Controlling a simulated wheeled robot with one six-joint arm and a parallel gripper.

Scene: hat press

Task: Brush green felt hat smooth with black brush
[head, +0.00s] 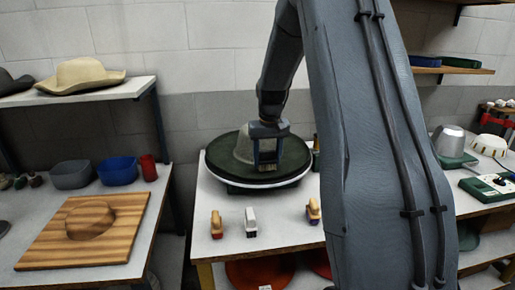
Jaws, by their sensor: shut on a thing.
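The green felt hat (243,149) sits on a round stand on the middle table. Its wide dark green brim spreads flat and its crown looks paler, grey-green. My gripper (268,155) points down over the right side of the hat, in front of the crown's right edge.
Three small brushes stand along the table front: red-based (216,224), black-and-white (250,223) and blue-and-tan (313,212). A dark bottle (316,152) stands right of the hat. My arm hides much of the right.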

